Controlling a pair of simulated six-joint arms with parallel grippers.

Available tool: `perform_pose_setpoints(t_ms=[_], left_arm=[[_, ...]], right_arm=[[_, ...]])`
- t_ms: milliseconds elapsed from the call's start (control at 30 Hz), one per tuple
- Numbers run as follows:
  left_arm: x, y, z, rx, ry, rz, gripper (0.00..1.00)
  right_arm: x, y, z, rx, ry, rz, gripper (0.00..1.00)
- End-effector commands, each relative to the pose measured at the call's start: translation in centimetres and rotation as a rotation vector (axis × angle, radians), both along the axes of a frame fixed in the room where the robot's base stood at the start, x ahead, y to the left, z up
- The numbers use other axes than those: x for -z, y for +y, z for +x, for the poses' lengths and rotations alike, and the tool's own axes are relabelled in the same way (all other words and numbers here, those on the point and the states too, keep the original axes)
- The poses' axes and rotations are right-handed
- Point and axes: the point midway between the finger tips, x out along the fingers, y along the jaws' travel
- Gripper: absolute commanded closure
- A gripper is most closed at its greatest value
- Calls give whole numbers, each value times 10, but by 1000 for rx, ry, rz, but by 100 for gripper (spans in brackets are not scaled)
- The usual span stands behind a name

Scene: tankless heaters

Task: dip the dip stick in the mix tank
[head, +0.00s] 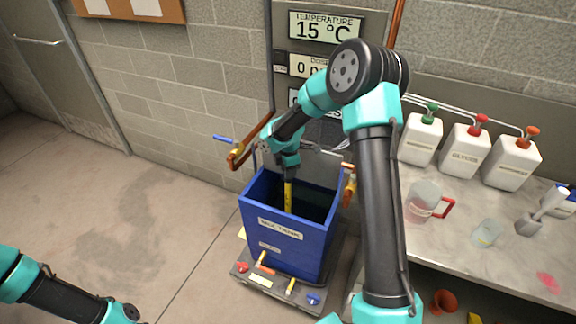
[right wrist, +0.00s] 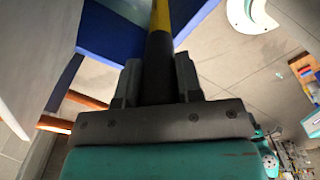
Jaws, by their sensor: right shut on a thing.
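The mix tank (head: 300,244) is a blue open-topped box with a label on its front, standing on a grey base. The dip stick (head: 288,196) is yellow and points down into the tank's opening; its lower end is hidden inside the tank. My right gripper (head: 287,172) is shut on the stick's dark upper part, above the opening. In the right wrist view, the fingers of my right gripper (right wrist: 159,80) clasp the dark part of the stick, and the yellow part (right wrist: 161,15) reaches away beside a blue tank wall (right wrist: 104,34). My left arm shows at the lower left, but its gripper is not visible.
A display panel (head: 326,26) reading 15 °C is on the wall behind the tank. Copper pipes with valves (head: 238,152) flank the tank. On the right, a bench (head: 455,248) holds several white jugs (head: 512,163), a red-handled pitcher (head: 422,198) and a beaker (head: 487,233). The left floor is clear.

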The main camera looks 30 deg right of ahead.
Motion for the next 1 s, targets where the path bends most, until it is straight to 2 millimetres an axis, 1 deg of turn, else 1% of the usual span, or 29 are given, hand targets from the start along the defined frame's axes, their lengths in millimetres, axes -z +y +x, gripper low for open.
perform_pose_setpoints(t_ms=[200, 400, 1000], left_arm=[[0, 0, 0, 0, 0, 0, 100], [0, 0, 0, 0, 0, 0, 100], [0, 0, 0, 0, 0, 0, 100]], right_arm=[[17, 0, 0, 0, 1, 0, 90], [28, 0, 0, 0, 1, 0, 90], [31, 0, 0, 0, 0, 0, 90]])
